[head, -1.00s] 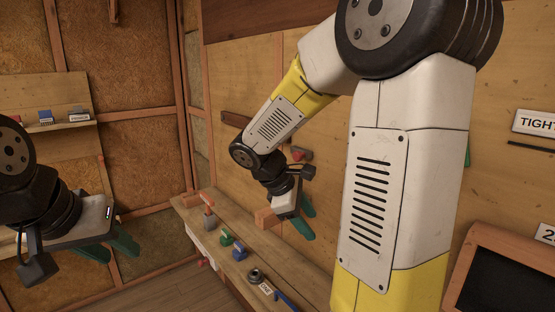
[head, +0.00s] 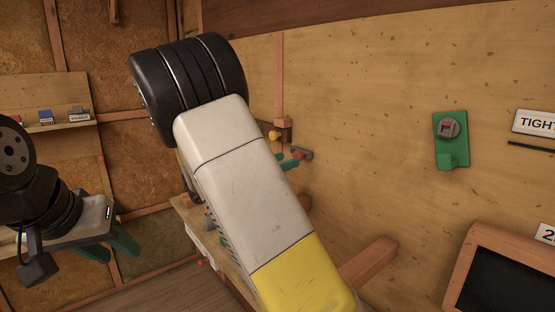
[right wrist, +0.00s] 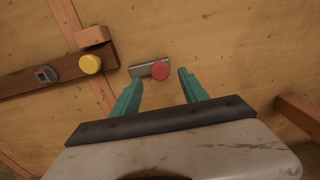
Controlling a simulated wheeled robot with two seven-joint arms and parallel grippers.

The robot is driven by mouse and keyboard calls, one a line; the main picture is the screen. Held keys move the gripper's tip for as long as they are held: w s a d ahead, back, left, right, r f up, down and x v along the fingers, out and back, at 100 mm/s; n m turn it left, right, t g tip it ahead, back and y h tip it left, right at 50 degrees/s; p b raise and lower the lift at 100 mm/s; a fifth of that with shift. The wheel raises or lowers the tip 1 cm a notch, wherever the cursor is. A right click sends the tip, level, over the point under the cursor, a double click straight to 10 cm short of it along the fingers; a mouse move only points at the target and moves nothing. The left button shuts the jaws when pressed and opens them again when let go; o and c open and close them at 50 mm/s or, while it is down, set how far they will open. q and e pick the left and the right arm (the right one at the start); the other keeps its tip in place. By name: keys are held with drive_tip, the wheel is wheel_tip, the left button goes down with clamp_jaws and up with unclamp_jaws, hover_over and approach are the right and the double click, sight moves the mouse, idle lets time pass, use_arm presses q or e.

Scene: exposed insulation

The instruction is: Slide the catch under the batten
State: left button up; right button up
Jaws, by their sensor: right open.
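A grey metal bar with a red knob, which looks like the catch (right wrist: 140,70), lies against the wall panel in the right wrist view. Its red knob also shows in the head view, beside a green fingertip. The dark brown batten (right wrist: 30,82) is to its left, carrying a yellow knob and a small grey fitting; its end stops short of the bar. My right gripper (right wrist: 160,80) is open, its green fingers on either side of the bar and knob; contact cannot be told. In the head view my right arm hides most of it. My left gripper (head: 112,249) is open and empty at the left.
A wooden block (right wrist: 93,35) sits just above the yellow knob. A wooden bar (head: 368,262) sticks out from the wall at the right. A green fitting (head: 452,142) and a blackboard (head: 510,275) are further right. The shelf below is mostly hidden by my arm.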

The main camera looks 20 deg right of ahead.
sight(297, 153)
drive_tip(key=shift+x, duration=2)
clamp_jaws()
